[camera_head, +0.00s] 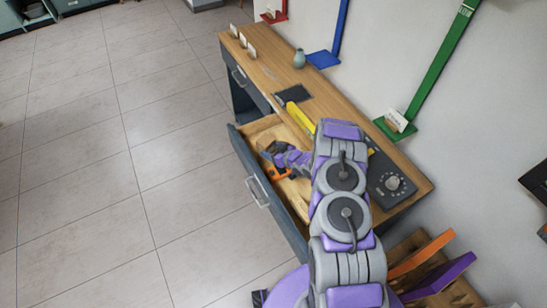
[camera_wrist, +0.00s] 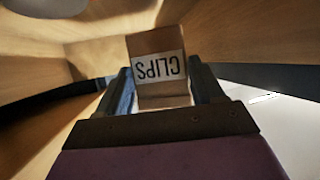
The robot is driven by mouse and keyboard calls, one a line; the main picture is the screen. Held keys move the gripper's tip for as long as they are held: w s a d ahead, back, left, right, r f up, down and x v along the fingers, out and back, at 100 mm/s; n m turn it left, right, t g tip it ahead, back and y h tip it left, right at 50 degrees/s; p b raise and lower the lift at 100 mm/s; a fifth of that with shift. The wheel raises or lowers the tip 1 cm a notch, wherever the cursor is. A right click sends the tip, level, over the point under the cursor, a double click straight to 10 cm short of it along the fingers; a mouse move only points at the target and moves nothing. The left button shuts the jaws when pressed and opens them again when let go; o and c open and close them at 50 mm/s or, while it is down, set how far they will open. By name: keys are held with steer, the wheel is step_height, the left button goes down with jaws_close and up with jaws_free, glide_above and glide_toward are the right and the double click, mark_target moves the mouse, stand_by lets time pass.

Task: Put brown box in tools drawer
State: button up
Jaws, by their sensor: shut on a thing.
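In the wrist view, a small brown box (camera_wrist: 157,46) with a white label reading "CLIPS", upside down in the picture, sits between the fingers of my gripper (camera_wrist: 158,88). The gripper is shut on it. In the head view, my gripper (camera_head: 268,150) is over the open drawer (camera_head: 248,172) of the wooden-topped desk. The drawer has a pale wooden inside and a dark front. An orange and dark thing lies in it near the gripper. The box cannot be made out in the head view, and my arm hides part of the drawer.
The desk top (camera_head: 275,70) holds a yellow tool (camera_head: 300,117), a dark pad (camera_head: 292,95), a small vase (camera_head: 299,59), small cards and a dark device with a dial (camera_head: 391,183). Blue and green wall brackets rise behind. The tiled floor (camera_head: 100,150) at left is clear.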

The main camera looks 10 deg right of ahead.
steer(key=f, duration=0.3)
steer(key=shift+a+f+b, duration=0.2)
steer(key=shift+a+b, duration=0.1)
steer(key=shift+b, duration=0.05)
steer(key=shift+f, duration=0.25)
steer(key=shift+d+r, duration=0.1)
steer(key=o, duration=1.1)
steer(key=p+v, duration=0.2)
steer(key=v, duration=0.9)
steer(key=shift+w, duration=0.1)
steer(key=shift+s+d+r, duration=0.15)
steer(key=shift+s+d, duration=0.1)
steer(key=shift+s, duration=0.25)
